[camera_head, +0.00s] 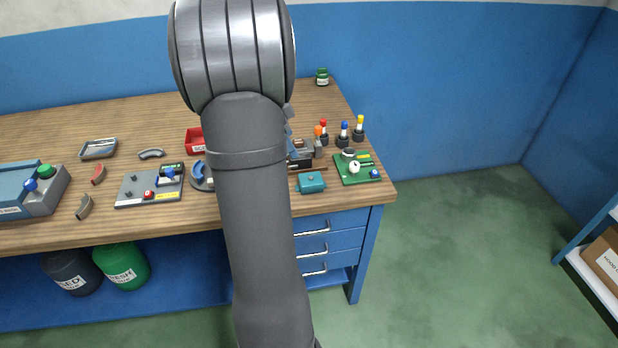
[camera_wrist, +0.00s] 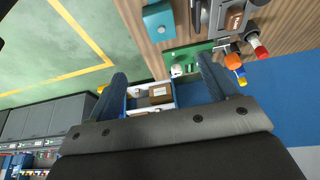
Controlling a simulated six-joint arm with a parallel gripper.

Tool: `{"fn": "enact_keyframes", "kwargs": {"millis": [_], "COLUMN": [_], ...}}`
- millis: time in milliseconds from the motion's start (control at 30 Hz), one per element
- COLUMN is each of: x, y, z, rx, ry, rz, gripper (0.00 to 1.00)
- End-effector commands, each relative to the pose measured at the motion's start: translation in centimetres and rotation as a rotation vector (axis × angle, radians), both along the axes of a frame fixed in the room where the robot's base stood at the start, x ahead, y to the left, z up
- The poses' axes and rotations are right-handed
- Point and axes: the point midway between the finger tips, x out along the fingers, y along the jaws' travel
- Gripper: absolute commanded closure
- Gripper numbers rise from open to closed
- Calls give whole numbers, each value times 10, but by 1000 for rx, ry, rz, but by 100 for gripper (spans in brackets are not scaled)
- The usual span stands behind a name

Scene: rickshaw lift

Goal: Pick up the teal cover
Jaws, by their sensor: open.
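The teal cover (camera_head: 311,182) is a small block-like piece with a knob on top. It sits near the front edge of the wooden workbench, left of the green board. In the wrist view the teal cover (camera_wrist: 159,20) shows at the top, beyond the fingertips and apart from them. My gripper (camera_wrist: 163,68) is open, with nothing between its two dark blue fingers; the shelf seen between them is far behind. In the head view my arm hides most of the gripper.
The green board (camera_head: 357,168) with small parts lies right of the cover. Several coloured-top drivers (camera_head: 343,134) stand behind it. A red bin (camera_head: 195,140) and a grey panel (camera_head: 150,188) lie left of my arm. A shelf (camera_head: 590,265) stands at far right.

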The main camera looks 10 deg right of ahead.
Motion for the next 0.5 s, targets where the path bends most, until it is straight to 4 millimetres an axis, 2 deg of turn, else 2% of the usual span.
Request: {"fn": "enact_keyframes", "kwargs": {"millis": [167, 500], "x": [1, 1], "y": [-7, -35], "z": [-21, -89], "rx": [-5, -4], "ry": [6, 6], "rz": [-1, -1], "gripper": [22, 22]}}
